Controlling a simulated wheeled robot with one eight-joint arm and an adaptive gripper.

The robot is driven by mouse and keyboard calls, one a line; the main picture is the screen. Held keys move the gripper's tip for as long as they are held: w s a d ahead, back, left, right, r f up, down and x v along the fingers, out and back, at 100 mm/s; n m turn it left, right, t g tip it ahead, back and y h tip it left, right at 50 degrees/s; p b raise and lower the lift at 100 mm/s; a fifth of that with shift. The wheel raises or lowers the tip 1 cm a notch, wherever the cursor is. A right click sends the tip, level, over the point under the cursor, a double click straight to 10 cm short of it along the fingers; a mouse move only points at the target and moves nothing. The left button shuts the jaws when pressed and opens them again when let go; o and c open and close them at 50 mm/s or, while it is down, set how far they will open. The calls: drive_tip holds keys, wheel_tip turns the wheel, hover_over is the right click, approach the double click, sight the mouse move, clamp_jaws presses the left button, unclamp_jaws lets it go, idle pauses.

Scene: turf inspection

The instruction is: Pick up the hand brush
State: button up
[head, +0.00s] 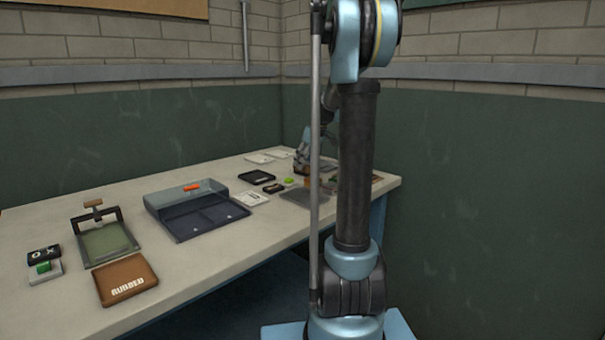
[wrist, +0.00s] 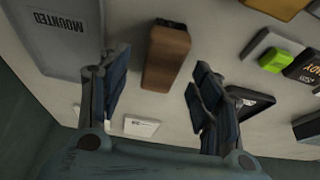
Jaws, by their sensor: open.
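The hand brush (wrist: 167,60) shows in the wrist view as a brown wooden block with a dark strip at its upper end. It lies on the pale table between the two fingers of my gripper (wrist: 158,78). The fingers are open, with a gap to the brush on each side. I cannot tell how far above the table the fingertips are. In the head view my gripper (head: 303,162) is over the far part of the table, partly behind my arm. I cannot make out the brush clearly there.
In the wrist view a grey tray marked MOUNTED (wrist: 60,18) is left of the brush. A green-topped block (wrist: 273,61), a black tray (wrist: 262,104) and a white card (wrist: 141,127) are nearby. In the head view a blue-grey bin (head: 165,202) and a brown RUBBED tray (head: 140,273) stand nearer.

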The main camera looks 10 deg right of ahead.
drive_tip(key=shift+x, duration=1.6)
drive_tip(key=shift+f, duration=0.1)
drive_tip(key=c, duration=1.3)
wheel_tip(320, 180, up, 10)
drive_tip(key=shift+r, duration=0.2)
